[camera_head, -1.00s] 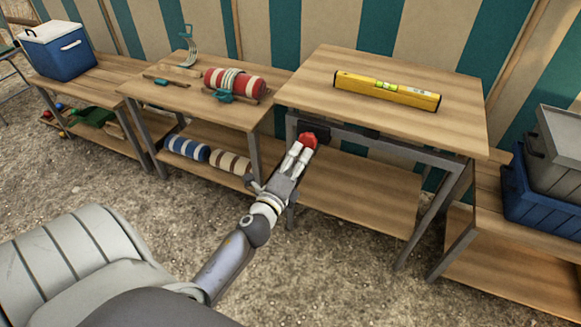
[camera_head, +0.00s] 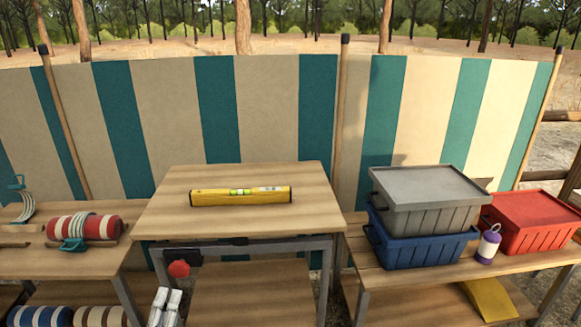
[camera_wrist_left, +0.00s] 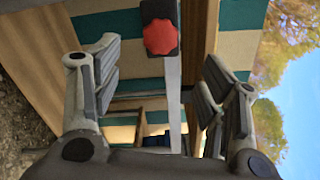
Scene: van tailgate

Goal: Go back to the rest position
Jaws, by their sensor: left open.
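My left gripper (camera_head: 166,305) shows at the bottom edge of the head view, below and in front of the red knob (camera_head: 179,269) on the middle table's frame. In the left wrist view the gripper (camera_wrist_left: 160,85) has its fingers spread wide with nothing between them. The red knob (camera_wrist_left: 161,37) sits on a dark block ahead of the fingers, apart from them. Most of the left arm is out of the head view. My right gripper shows in neither view.
The middle table (camera_head: 160,215) holds a yellow spirit level (camera_head: 240,196). A red roll (camera_head: 102,227) lies on the left table. A grey crate (camera_head: 425,210) on a blue crate (camera_head: 420,250), a purple lantern (camera_head: 488,244) and a red crate (camera_head: 535,225) stand at the right. A striped fence (camera_head: 280,110) closes the back.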

